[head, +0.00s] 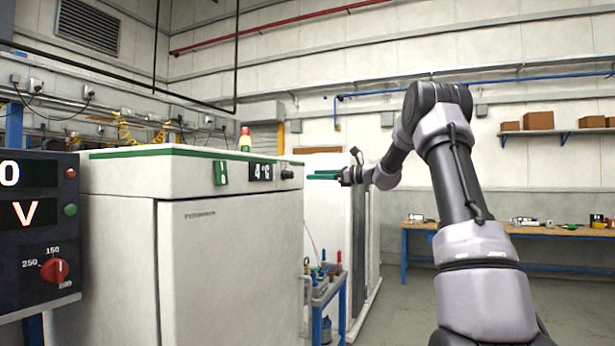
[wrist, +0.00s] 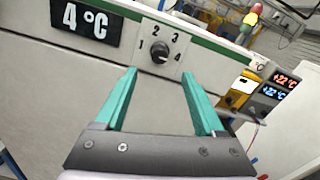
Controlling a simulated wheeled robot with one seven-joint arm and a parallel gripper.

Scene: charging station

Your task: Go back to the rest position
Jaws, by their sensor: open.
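My gripper (head: 345,174) is raised at the end of my bent arm, just right of the white cabinet (head: 230,265) in the head view. In the wrist view my gripper (wrist: 163,98) shows two green fingers spread apart with nothing between them. Beyond the fingertips is a black knob (wrist: 159,54) on a panel numbered 1 to 4. The knob also shows in the head view (head: 287,174). Left of it is a "4 °C" display (wrist: 86,27). The fingers look clear of the knob.
A dark voltage panel with a red knob (head: 54,270) stands at the left. A small blue stand with tools (head: 328,285) is beside the cabinet. A workbench (head: 540,231) and a wall shelf with boxes (head: 565,133) are at the right. Open floor (head: 398,305) lies between.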

